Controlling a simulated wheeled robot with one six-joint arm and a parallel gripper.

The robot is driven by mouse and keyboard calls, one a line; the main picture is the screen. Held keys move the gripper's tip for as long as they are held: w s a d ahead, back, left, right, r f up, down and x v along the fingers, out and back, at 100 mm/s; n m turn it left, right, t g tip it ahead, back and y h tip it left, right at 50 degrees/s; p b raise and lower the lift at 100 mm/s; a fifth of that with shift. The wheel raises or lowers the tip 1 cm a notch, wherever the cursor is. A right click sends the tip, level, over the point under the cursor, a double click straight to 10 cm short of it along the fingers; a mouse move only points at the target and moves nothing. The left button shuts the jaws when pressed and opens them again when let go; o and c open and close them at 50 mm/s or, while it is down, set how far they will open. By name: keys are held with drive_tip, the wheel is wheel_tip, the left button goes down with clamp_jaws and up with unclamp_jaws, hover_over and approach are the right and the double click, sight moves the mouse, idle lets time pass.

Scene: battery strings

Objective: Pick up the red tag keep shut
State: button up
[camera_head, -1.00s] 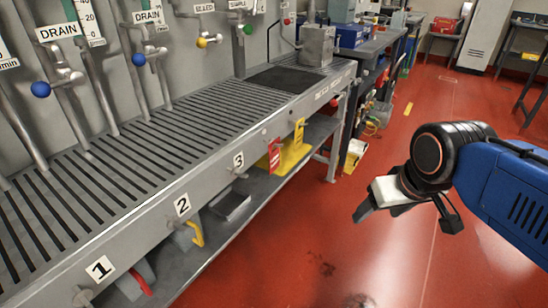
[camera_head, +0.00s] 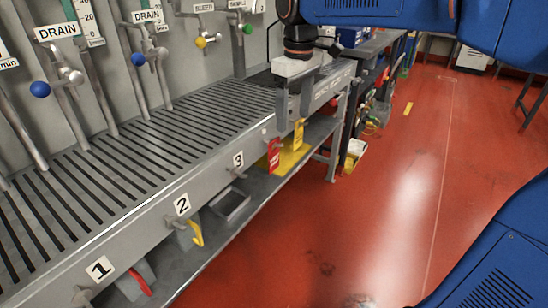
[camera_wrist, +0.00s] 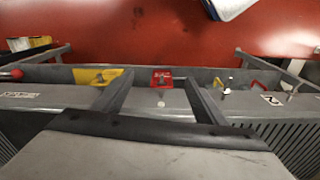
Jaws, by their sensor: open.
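The red tag (camera_head: 273,153) hangs at the front edge of the grated bench, right of the number 3 label. It also shows in the wrist view (camera_wrist: 161,79), between the two fingers and beyond their tips. My gripper (camera_head: 294,110) is open and empty, pointing down over the bench's front rail, above and slightly right of the red tag. In the wrist view my gripper (camera_wrist: 157,88) has its fingers spread on either side of the tag, not touching it as far as I can see.
A lower shelf (camera_head: 240,215) lies below. Valve pipes stand along the back. The red floor (camera_head: 370,210) is clear.

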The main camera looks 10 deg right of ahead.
drive_tip(key=n, duration=0.1)
hover_over(274, 170)
drive_tip(key=shift+n+g, duration=0.3)
drive_tip(key=f, duration=1.7)
drive_tip(key=shift+w, duration=0.2)
drive_tip(key=shift+c, duration=0.3)
drive_tip(key=c, duration=1.1)
drive_tip(key=shift+o, duration=0.2)
drive_tip(key=shift+r, duration=0.15)
